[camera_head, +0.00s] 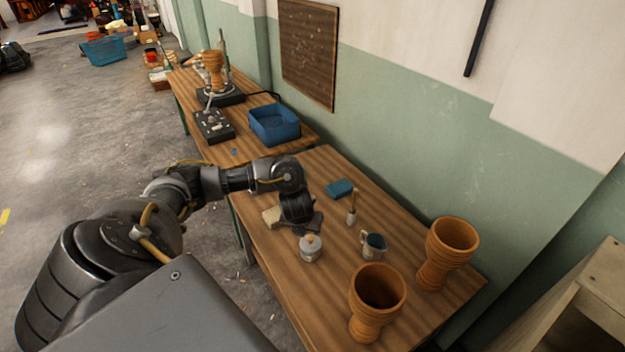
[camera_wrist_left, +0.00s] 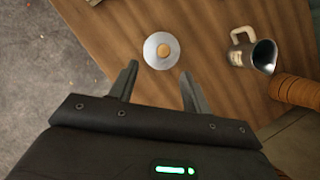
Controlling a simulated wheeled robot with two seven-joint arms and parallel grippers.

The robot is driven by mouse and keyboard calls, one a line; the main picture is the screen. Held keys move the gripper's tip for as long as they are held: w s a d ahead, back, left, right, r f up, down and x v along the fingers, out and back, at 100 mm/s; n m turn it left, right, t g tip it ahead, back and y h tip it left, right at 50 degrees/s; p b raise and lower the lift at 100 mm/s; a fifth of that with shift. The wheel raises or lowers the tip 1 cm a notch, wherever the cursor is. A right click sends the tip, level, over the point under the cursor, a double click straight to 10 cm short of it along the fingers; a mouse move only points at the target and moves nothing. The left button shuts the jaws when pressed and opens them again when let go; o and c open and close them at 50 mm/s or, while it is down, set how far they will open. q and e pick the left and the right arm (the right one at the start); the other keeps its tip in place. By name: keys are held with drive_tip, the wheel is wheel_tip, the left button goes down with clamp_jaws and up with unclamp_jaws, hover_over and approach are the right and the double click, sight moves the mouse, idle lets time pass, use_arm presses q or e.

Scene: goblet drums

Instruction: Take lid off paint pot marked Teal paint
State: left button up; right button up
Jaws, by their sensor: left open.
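A small pale pot (camera_head: 311,251) with a knobbed lid (camera_head: 310,241) stands upright on the wooden table near its front edge. I cannot read its label. In the left wrist view the round grey lid (camera_wrist_left: 149,50) with its tan knob (camera_wrist_left: 163,50) shows from above, and the pot's body is mostly hidden under it. My left gripper (camera_head: 305,228) is just above and behind the pot. In the left wrist view its fingers (camera_wrist_left: 158,84) are open and empty, with the lid beyond the tips and apart from them. My right gripper is not in view.
A metal jug (camera_head: 374,246) stands right of the pot, with two clay goblet drums (camera_head: 376,298) (camera_head: 447,250) further right. A blue bin (camera_head: 274,124) stands on the far table.

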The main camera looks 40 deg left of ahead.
sight(311, 237)
use_arm(q)
drive_tip(key=x, duration=0.3)
drive_tip(key=shift+f, duration=0.1)
drive_tip(key=shift+w+f, duration=0.4)
drive_tip(key=shift+f+b, duration=0.3)
drive_tip(key=x, duration=0.3)
drive_tip(key=shift+w+d+f, duration=0.1)
drive_tip(key=shift+w+f, duration=0.05)
drive_tip(key=shift+f, duration=0.3)
drive_tip(key=shift+w+f, duration=0.15)
drive_tip(key=shift+f, duration=0.2)
clamp_jaws()
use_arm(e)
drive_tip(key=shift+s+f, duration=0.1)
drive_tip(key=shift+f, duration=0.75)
use_arm(q)
drive_tip(key=shift+r, duration=0.15)
